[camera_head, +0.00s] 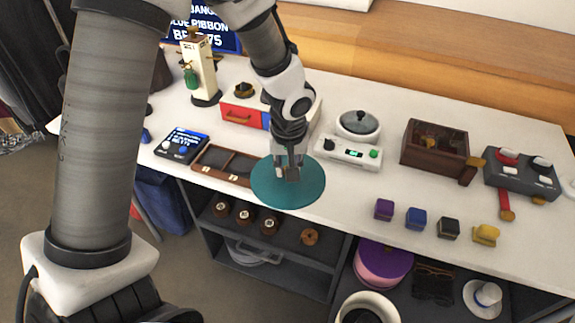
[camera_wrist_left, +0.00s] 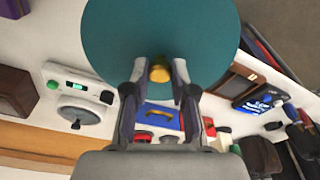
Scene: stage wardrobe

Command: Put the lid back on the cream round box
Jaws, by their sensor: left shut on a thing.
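A teal round lid (camera_head: 262,190) with a gold knob (camera_wrist_left: 160,70) is held flat by my left gripper (camera_head: 288,174) over the front edge of the white table. In the left wrist view my left gripper (camera_wrist_left: 159,80) has its fingers on either side of the knob, and the lid (camera_wrist_left: 120,40) fills the top. A cream round box (camera_head: 392,305) stands low at the bottom of the head view, open on top with a dark inside, and partly cut off by the frame. The lid is up and left of it, well apart. My right gripper is not in view.
A purple round box (camera_head: 385,262) sits on the shelf just behind the cream box, with a white hat (camera_head: 486,297) to the right. Small coloured blocks (camera_head: 416,219) line the table's front edge. Behind the lid are a brown tray (camera_head: 212,165) and a white scale (camera_head: 347,152).

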